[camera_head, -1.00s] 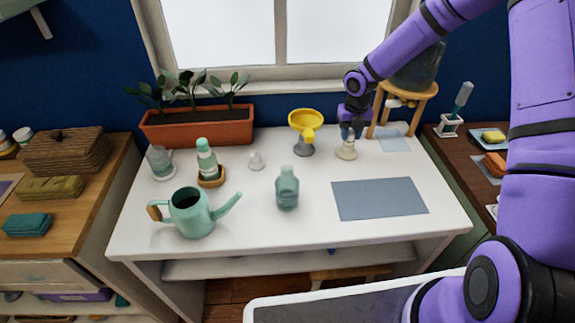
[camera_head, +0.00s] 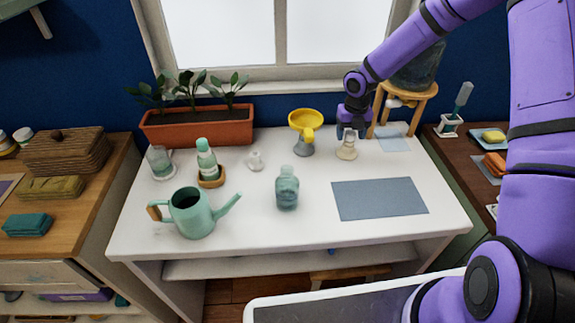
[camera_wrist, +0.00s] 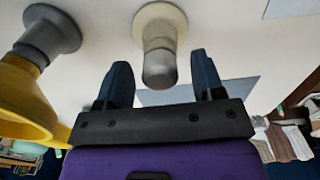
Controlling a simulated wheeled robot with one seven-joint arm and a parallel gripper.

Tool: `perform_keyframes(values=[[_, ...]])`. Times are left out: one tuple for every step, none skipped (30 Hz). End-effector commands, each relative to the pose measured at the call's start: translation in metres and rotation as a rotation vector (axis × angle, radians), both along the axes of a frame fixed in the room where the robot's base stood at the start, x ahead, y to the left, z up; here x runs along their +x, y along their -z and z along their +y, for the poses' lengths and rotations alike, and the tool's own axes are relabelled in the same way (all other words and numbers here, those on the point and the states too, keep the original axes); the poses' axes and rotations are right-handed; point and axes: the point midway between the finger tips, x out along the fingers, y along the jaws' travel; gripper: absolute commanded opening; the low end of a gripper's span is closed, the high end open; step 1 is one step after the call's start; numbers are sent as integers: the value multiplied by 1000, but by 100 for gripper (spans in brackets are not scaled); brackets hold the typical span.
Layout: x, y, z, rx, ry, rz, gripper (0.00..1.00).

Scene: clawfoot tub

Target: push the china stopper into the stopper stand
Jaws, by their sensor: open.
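A cream stand with a flared foot, which looks like the stopper stand (camera_head: 345,154), stands at the back right of the white table. A pale, rounded piece, seemingly the china stopper (camera_wrist: 160,70), sits at its top in the wrist view; how deep it sits I cannot tell. My gripper (camera_head: 350,132) points down over it in the head view. In the wrist view my gripper (camera_wrist: 163,78) is open, with one dark finger on each side of the stopper and gaps visible. The fingers partly hide the stopper's top in the head view.
A yellow funnel on a grey holder (camera_head: 305,128) stands close left of the stand. A small white piece (camera_head: 255,161), a green bottle (camera_head: 288,188) and a watering can (camera_head: 193,215) stand farther left. A wooden stool (camera_head: 407,90) is close right. A flat grey mat (camera_head: 380,199) lies in front.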

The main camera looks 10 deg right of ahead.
Motion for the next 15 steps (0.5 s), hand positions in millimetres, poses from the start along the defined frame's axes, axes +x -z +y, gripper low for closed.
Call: perform_keyframes(values=[[0, -1, 0, 0, 0, 0, 62], [0, -1, 0, 0, 0, 0, 62], [0, -2, 0, 0, 0, -1, 62], [0, -3, 0, 0, 0, -1, 62], [0, -4, 0, 0, 0, -1, 62], [0, -6, 0, 0, 1, -1, 62], [0, -7, 0, 0, 1, -1, 62], [0, -8, 0, 0, 1, -1, 62], [0, -9, 0, 0, 1, -1, 62], [0, -10, 0, 0, 1, -1, 62], [0, -11, 0, 0, 1, -1, 62], [0, -13, 0, 0, 2, -1, 62], [0, -14, 0, 0, 2, -1, 62], [0, -15, 0, 0, 2, -1, 62], [0, -16, 0, 0, 2, -1, 62]])
